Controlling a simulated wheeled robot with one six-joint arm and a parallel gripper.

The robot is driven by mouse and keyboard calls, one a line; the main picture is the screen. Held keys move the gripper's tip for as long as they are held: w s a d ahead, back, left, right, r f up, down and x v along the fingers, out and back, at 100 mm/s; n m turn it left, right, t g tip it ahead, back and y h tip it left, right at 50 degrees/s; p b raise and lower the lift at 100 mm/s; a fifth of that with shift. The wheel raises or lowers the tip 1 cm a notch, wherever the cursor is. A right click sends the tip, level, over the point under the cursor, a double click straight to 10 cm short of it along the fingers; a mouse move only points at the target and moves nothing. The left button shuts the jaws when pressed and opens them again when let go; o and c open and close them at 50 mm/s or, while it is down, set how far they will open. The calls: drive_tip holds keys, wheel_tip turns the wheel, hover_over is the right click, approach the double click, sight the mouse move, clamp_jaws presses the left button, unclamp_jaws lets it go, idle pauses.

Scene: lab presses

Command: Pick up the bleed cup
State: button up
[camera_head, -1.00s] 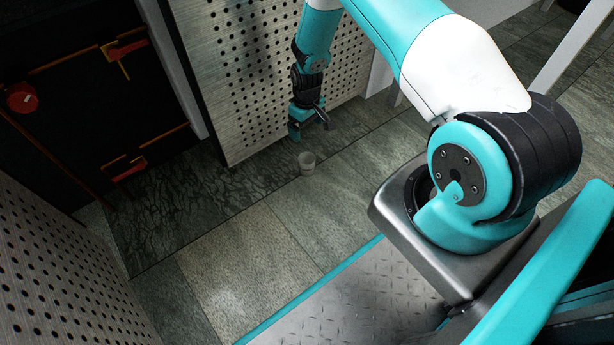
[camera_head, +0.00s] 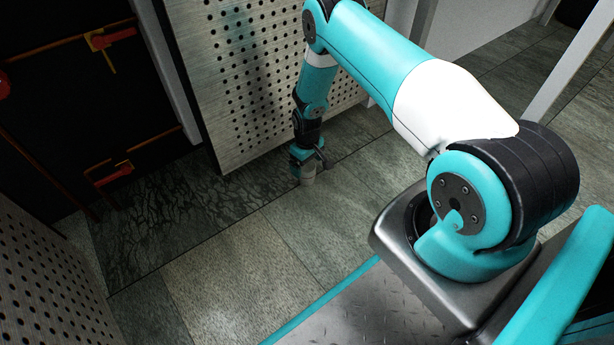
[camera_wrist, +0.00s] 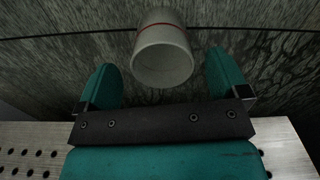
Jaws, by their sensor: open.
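The bleed cup is a small pale grey-white cup with a thin red line around it. In the wrist view the bleed cup (camera_wrist: 163,52) lies just past and between the two teal fingers, its round open mouth towards the camera. My gripper (camera_wrist: 163,82) is open, with a finger on each side of the cup and a gap at both sides. In the head view my gripper (camera_head: 305,163) points down right over the cup (camera_head: 307,177), which stands on the floor and is partly hidden by the fingers.
The dark tiled floor (camera_head: 225,285) is clear around the cup. A perforated metal panel (camera_head: 255,80) stands close behind my gripper, and another perforated panel (camera_head: 45,270) is at the lower left. A black press with red parts (camera_head: 75,110) is at the upper left.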

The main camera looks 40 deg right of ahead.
wheel_tip(320, 180, down, 4)
drive_tip(key=b, duration=0.3)
drive_tip(key=shift+w+a+f, duration=0.1)
drive_tip(key=shift+a+f, duration=0.05)
drive_tip(key=shift+f, duration=0.1)
drive_tip(key=shift+r, duration=0.1)
drive_tip(key=c, duration=1)
drive_tip(key=shift+r, duration=0.2)
drive_tip(key=s+a+r+p, duration=0.3)
drive_tip(key=r+p, duration=1.6)
drive_tip(key=r, duration=0.6)
drive_tip(key=s+a+r+m+p, duration=0.1)
drive_tip(key=s+a+r+p, duration=0.2)
drive_tip(key=r+p, duration=1.7)
drive_tip(key=s+a+r+p, duration=0.3)
drive_tip(key=r+p, duration=1.6)
drive_tip(key=r, duration=1.1)
drive_tip(key=shift+s+a+r+m, duration=0.15)
drive_tip(key=shift+s+a+m, duration=0.2)
drive_tip(key=shift+s, duration=0.3)
